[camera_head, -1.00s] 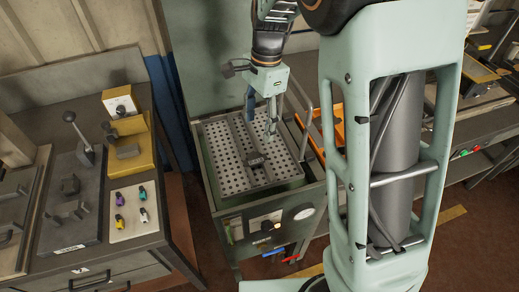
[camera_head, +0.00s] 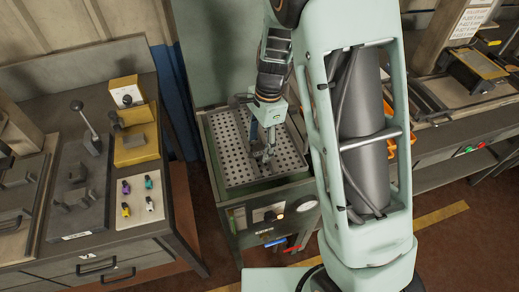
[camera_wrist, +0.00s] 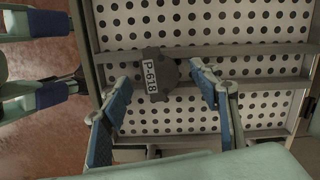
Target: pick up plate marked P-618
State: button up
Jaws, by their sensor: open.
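The plate marked P-618 (camera_wrist: 160,75) is a dark grey piece with a white label. In the wrist view it lies on the perforated tray (camera_wrist: 172,121), across one of its rails. My gripper (camera_wrist: 163,90) is open, with one blue-padded finger on each side of the plate and a gap on both sides. I cannot tell its height above the plate. In the head view my gripper (camera_head: 262,155) points down over the tray (camera_head: 231,153) and mostly hides the plate.
A bench on the left holds a lever block (camera_head: 90,130), a yellow fixture (camera_head: 136,140) and several small coloured pieces on a pale board (camera_head: 139,203). An orange bin (camera_head: 390,138) stands partly behind my arm. The tray has raised edges and rails.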

jog(key=shift+f, duration=0.2)
jog(key=shift+c, duration=0.4)
jog(key=c, duration=1.3)
jog(key=shift+r, duration=0.1)
